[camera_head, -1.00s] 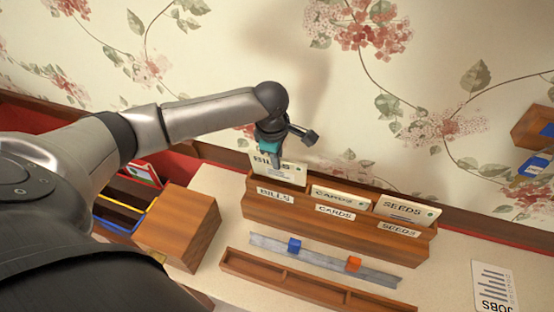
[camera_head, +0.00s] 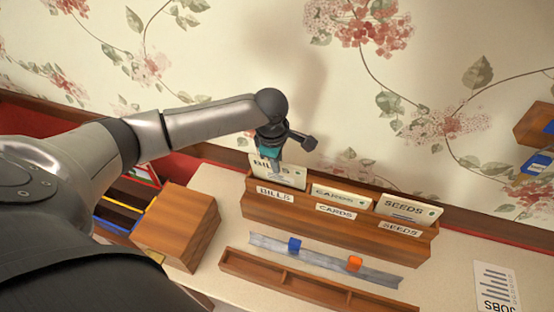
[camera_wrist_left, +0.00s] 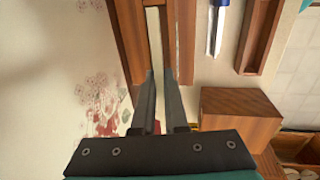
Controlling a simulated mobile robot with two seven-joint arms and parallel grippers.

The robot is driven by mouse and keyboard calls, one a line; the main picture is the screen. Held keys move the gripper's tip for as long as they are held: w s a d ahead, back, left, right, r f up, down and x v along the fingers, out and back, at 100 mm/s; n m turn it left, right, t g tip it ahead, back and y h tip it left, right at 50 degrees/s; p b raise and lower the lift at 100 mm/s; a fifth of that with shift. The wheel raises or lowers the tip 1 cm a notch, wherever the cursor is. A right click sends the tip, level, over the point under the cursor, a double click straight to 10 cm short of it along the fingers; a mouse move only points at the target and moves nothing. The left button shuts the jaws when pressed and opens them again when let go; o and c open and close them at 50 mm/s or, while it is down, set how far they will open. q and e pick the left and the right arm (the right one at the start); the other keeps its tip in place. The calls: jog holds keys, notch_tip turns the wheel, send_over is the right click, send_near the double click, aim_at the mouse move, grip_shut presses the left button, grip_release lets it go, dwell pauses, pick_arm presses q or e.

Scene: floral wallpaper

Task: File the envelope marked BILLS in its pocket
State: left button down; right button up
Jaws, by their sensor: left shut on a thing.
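The cream BILLS envelope (camera_head: 291,176) stands in the leftmost pocket of the wooden letter rack (camera_head: 335,229), behind the BILLS label (camera_head: 275,195). Its upper part shows above the pocket front and its lower edge is hidden. My left gripper (camera_head: 277,167) is shut on its top edge and partly covers the printed word. In the left wrist view, the fingers of my left gripper (camera_wrist_left: 161,82) close on either side of the pale edge of the envelope (camera_wrist_left: 155,35). My right gripper is not in view.
The CARDS (camera_head: 341,196) and SEEDS (camera_head: 405,208) envelopes stand in the other pockets. A grey rail (camera_head: 325,262) with blue and orange sliders and a long wooden tray (camera_head: 310,285) lie in front. A wooden box (camera_head: 178,225) stands left; a JOBS sheet (camera_head: 494,288) lies right.

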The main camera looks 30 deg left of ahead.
pick_arm(q)
jog(key=shift+f+b, duration=0.5)
jog(key=shift+f, duration=1.15)
jog(key=c, duration=0.9)
grip_release()
jog(key=s+r, duration=0.1)
jog(key=r, duration=0.4)
jog(key=s+r, duration=0.1)
jog(key=r, duration=0.4)
jog(key=s+r+p, duration=0.1)
jog(key=r, duration=0.4)
jog(key=shift+d, duration=0.35)
